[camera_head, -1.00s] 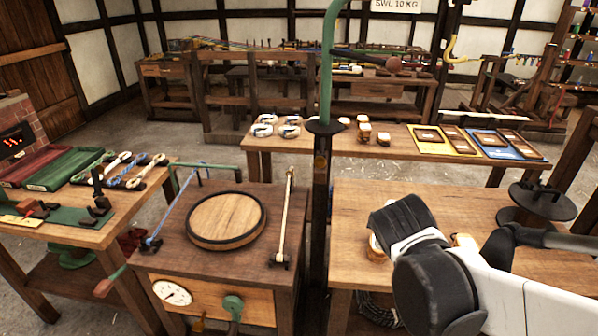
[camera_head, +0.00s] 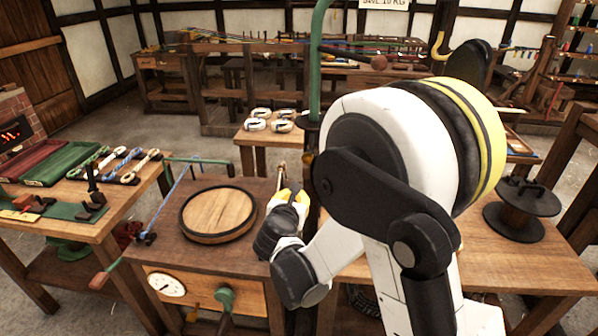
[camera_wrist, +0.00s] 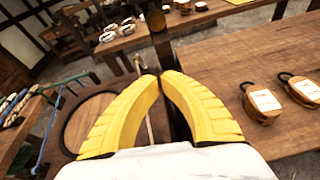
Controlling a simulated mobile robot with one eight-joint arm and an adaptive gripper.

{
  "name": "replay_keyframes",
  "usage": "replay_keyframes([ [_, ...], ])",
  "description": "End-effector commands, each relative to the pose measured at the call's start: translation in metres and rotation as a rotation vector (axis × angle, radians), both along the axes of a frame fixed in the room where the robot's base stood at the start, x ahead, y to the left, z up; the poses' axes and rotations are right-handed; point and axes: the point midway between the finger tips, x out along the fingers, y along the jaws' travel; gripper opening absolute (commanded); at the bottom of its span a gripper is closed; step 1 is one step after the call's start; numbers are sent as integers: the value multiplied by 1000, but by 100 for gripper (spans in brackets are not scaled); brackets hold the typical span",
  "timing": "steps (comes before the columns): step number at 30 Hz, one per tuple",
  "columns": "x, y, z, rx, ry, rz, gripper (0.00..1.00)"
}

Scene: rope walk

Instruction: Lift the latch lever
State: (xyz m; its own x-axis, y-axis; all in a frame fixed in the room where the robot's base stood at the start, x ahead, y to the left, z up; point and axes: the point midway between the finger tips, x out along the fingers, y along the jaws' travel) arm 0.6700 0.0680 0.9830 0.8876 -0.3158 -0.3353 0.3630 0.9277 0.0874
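A thin pale upright lever (camera_head: 281,172), which I take for the latch lever, stands at the right side of the wooden chest (camera_head: 180,255). My gripper (camera_head: 290,194) is in front of it and hides most of it. In the wrist view the lever (camera_wrist: 138,66) runs down behind the left yellow finger. My gripper's fingertips (camera_wrist: 161,75) come together in that view with nothing seen between them, so it looks shut and empty. Whether a finger touches the lever cannot be told.
A round wooden lid (camera_head: 218,213) lies on the chest, left of my gripper. A dark post with a green pipe (camera_head: 318,60) rises close behind. Pulley blocks (camera_wrist: 262,103) lie on the right bench.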

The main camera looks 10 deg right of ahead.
Motion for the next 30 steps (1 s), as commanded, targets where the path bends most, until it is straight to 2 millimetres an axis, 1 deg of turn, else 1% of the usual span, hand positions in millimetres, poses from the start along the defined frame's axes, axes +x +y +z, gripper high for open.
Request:
replay_keyframes([
  [6, 1, -1, -1, 3, 0, -2, 0],
  [8, 4, -2, -2, 3, 0, -2, 0],
  [11, 14, -6, -7, 3, 0, -4, 0],
  [23, 87, -32, -36, 4, 0, -3, 0],
  [24, 92, -34, -35, 4, 0, -3, 0],
  [27, 98, -38, -19, 4, 0, -3, 0],
  [30, 104, -41, -9, 4, 1, -2, 0],
])
